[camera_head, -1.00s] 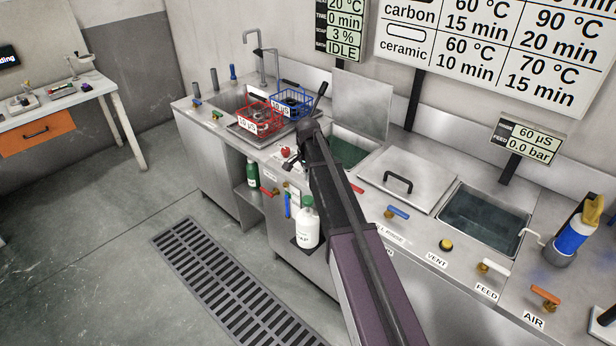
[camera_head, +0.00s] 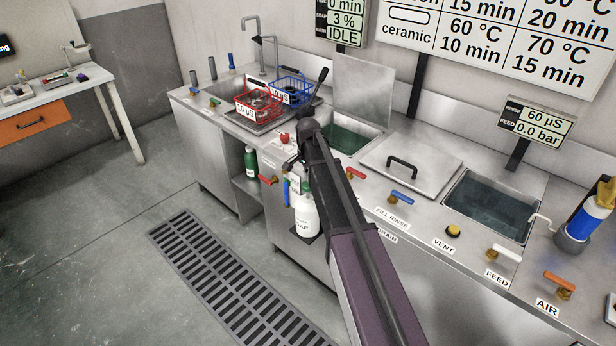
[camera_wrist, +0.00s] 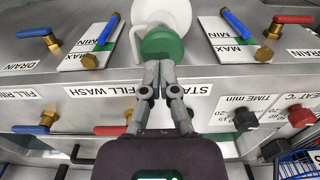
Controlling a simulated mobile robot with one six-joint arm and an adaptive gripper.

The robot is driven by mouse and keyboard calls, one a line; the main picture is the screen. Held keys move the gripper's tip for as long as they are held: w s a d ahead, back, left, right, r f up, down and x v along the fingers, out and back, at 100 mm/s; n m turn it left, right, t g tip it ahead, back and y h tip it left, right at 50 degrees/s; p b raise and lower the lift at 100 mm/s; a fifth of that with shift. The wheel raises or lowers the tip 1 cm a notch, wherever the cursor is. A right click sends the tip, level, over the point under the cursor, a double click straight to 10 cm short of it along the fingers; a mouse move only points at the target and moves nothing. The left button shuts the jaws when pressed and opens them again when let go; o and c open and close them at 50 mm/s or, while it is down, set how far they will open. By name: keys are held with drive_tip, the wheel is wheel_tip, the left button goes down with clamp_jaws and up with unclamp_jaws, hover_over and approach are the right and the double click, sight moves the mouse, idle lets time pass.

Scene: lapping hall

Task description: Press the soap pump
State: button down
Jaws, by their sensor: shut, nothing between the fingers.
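The white soap bottle (camera_head: 306,217) stands upright on a small dark bracket on the sink unit's front. My arm hides part of its top. In the wrist view the white bottle (camera_wrist: 172,12) shows at the top, with its round green pump head (camera_wrist: 162,45) nearer the camera. My gripper (camera_wrist: 159,64) is shut and empty, its fingertips overlapping the edge of the green head. I cannot tell whether they touch it. In the head view my gripper (camera_head: 293,164) is just above the bottle, partly hidden by my arm.
A green bottle (camera_head: 251,161) stands in the open bay to the left. Blue and red valve handles and a red knob (camera_head: 285,138) line the unit near my gripper. A floor grate (camera_head: 225,280) lies in front. Open floor is at the left.

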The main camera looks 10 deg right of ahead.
sight(308, 186)
drive_tip(key=shift+f+b, duration=0.55)
drive_tip(key=shift+f, duration=0.25)
drive_tip(key=shift+f, duration=0.1)
drive_tip(key=shift+f+b, duration=1.3)
drive_tip(key=shift+b, duration=0.15)
drive_tip(key=shift+s, duration=0.1)
drive_tip(key=shift+r, duration=0.15)
wheel_tip(308, 186, up, 14)
drive_tip(key=p, duration=1.4)
idle(0.3)
drive_tip(key=s+n, duration=1)
drive_tip(key=s, duration=1.7)
drive_tip(key=shift+s+a+n, duration=0.25)
drive_tip(key=shift+s+n, duration=0.15)
